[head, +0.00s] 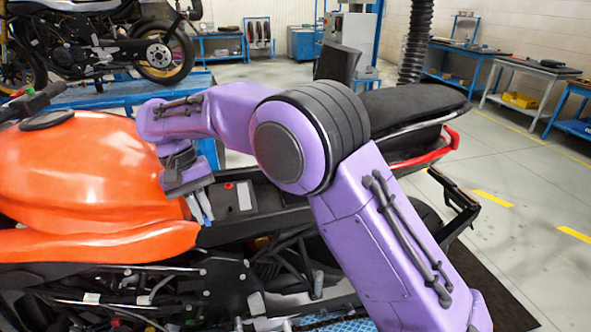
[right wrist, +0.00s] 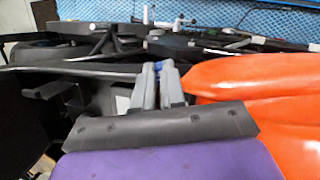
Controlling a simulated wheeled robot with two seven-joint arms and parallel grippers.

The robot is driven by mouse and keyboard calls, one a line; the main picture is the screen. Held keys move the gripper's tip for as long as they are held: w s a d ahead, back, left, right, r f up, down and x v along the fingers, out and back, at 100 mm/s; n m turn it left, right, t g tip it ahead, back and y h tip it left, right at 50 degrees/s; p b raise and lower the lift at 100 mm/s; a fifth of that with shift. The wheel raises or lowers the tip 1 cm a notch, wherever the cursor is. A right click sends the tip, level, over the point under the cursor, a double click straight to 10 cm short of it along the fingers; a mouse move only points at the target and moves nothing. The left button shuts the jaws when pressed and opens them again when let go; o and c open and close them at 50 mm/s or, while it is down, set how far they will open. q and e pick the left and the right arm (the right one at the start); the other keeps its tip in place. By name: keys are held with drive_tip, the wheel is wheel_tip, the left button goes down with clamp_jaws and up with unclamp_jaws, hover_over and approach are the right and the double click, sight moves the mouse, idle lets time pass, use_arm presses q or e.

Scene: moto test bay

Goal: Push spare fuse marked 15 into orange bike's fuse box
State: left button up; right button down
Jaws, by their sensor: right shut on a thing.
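The orange bike (head: 85,175) fills the left of the head view, its seat area open behind the tank. My right gripper (head: 203,212) points down there, just behind the orange bodywork. In the right wrist view its two grey fingers (right wrist: 157,80) are close together on a small blue fuse (right wrist: 158,66) at their tips; no marking on it is readable. A black tray with a pale label (head: 244,196) and a small red part lies right beside the fingers. I cannot tell which part is the fuse box. My left gripper is not in view.
The bike's black seat (head: 412,112) and red tail trim (head: 430,152) are to the right, behind my arm. A blue lift bench (head: 130,92) with another motorcycle (head: 95,45) stands at the back left. The floor at right is clear.

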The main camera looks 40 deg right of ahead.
drive_tip(key=shift+s+d+r, duration=0.1)
drive_tip(key=shift+d+r, duration=0.05)
drive_tip(key=shift+r, duration=0.05)
drive_tip(key=s+d+f+m+y+p, duration=0.1)
drive_tip(key=d+m+y+p, duration=0.1)
drive_tip(key=d+p, duration=1.2)
drive_tip(key=d, duration=1)
drive_tip(key=shift+s+t, duration=0.15)
drive_tip(key=shift+t, duration=0.15)
drive_tip(key=shift+f, duration=0.2)
drive_tip(key=shift+f, duration=0.6)
drive_tip(key=shift+f+b, duration=0.3)
drive_tip(key=shift+f, duration=1.9)
